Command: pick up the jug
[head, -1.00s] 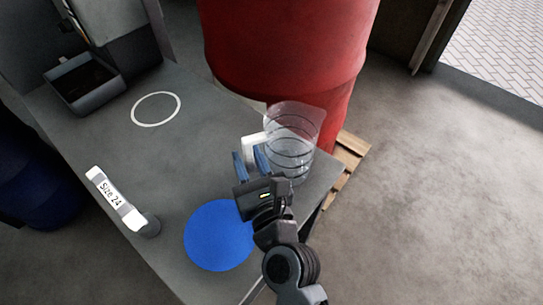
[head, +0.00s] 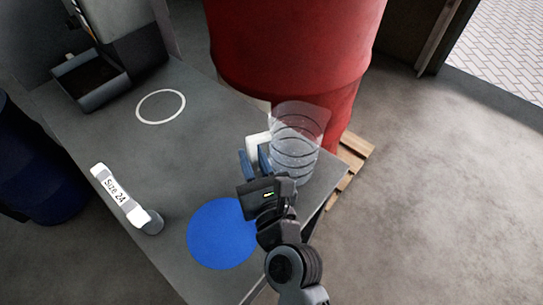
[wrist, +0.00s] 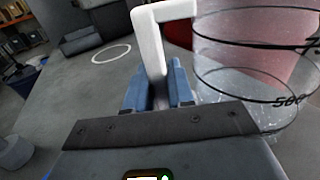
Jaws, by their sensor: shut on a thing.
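The jug (head: 295,150) is clear with dark measuring lines and a white handle (head: 258,146). It stands upright near the right end of the grey table, though I cannot tell if its base touches the surface. My gripper (head: 255,160) is at the jug's left side with its blue fingers at the handle. In the wrist view, the fingers (wrist: 160,88) are shut on the lower part of the white handle (wrist: 150,40), and the clear jug wall (wrist: 245,70) is to their right. The handle's lower end is hidden between the fingers.
The grey table (head: 160,150) has a blue disc (head: 222,234), a white ring (head: 161,92), a white "Size 24" piece (head: 120,192) and a dark tray (head: 90,82). A large red drum (head: 295,50) stands behind the jug. A wooden pallet (head: 352,160) shows beyond the table's right edge.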

